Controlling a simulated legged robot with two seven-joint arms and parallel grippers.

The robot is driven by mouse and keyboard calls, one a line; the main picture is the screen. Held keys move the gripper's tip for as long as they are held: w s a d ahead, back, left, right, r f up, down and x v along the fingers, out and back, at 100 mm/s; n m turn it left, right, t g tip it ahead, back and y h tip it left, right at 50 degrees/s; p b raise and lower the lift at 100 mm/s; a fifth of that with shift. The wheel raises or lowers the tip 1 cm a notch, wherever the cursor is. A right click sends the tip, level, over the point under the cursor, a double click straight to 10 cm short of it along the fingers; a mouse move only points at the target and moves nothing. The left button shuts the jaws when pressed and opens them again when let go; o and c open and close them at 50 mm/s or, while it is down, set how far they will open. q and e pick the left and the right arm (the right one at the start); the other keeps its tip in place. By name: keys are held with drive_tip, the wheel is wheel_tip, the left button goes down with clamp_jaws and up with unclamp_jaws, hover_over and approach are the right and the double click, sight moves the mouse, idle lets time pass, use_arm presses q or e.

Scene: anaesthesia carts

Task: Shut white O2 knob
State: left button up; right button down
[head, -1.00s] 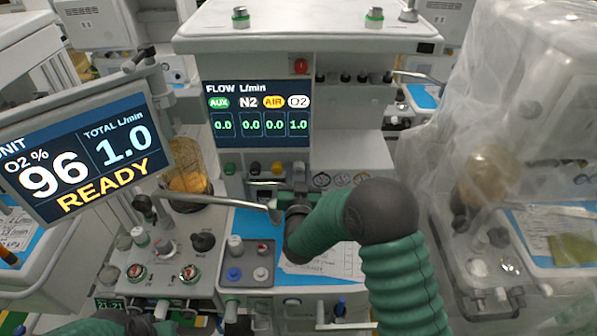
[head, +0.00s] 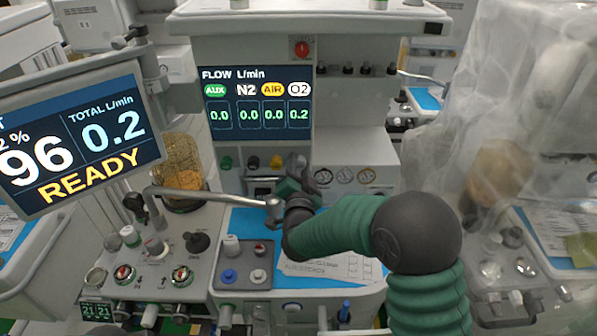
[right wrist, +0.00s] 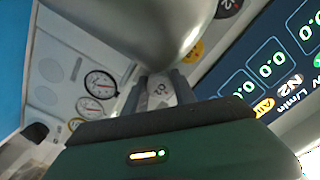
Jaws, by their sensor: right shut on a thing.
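My right gripper (head: 294,166) reaches the flow knob row below the flow screen (head: 257,105), at its right end under the O2 column. In the right wrist view, its two fingers (right wrist: 160,84) are shut around the white O2 knob (right wrist: 161,88), with the O2 marking showing between them. In the head view the gripper and arm hide the knob. The screen's O2 flow reads 0.2, and AUX, N2 and AIR read 0.0. My left gripper is not in view.
The yellow knob (head: 276,161) and black knob (head: 252,161) stand close left of the gripper. A metal bar (head: 205,194) crosses in front. Round gauges (head: 346,175) are at the right. The left monitor (head: 75,135) reads total 0.2, READY.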

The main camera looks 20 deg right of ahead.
drive_tip(key=shift+f+m, duration=0.1)
drive_tip(key=shift+m, duration=0.3)
drive_tip(key=c, duration=1)
unclamp_jaws()
drive_tip(key=shift+s, duration=0.1)
drive_tip(key=b+v, duration=0.1)
drive_tip(key=v, duration=1.5)
drive_tip(key=shift+s+a, duration=0.15)
drive_tip(key=shift+s, duration=0.1)
